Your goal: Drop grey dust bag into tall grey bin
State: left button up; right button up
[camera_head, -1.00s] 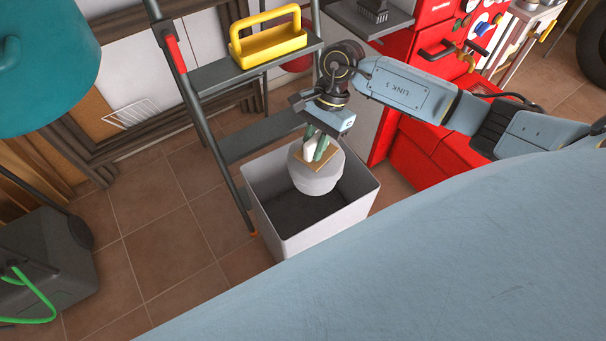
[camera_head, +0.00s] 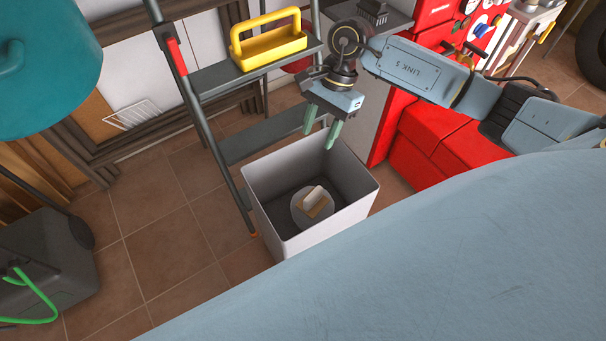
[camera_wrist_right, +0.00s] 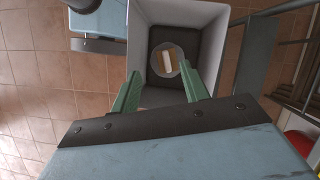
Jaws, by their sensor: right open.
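The tall grey bin (camera_head: 262,200) stands open on the tiled floor, with light grey walls and a dark inside. The grey dust bag (camera_head: 300,213), round with a tan and white top piece, is down inside the bin. In the right wrist view the dust bag (camera_wrist_right: 158,56) shows inside the bin (camera_wrist_right: 140,30), beyond the fingers. My right gripper (camera_head: 321,134) is open and empty above the bin's back rim, with its green fingers pointing down. In the wrist view its fingers (camera_wrist_right: 162,88) are spread apart. My left gripper is not in view.
A stepladder (camera_head: 262,133) stands close behind and left of the bin, with a yellow tool caddy (camera_head: 268,47) on it. Red cabinets (camera_head: 436,140) stand to the right. A dark case with a green hose (camera_head: 45,265) is at left. Floor at left centre is clear.

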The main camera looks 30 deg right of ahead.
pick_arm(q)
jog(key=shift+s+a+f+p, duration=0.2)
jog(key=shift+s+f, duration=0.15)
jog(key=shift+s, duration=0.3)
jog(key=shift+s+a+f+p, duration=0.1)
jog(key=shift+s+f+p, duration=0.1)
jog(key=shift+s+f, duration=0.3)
pick_arm(e)
jog(key=v, duration=0.8)
jog(key=shift+r, duration=0.4)
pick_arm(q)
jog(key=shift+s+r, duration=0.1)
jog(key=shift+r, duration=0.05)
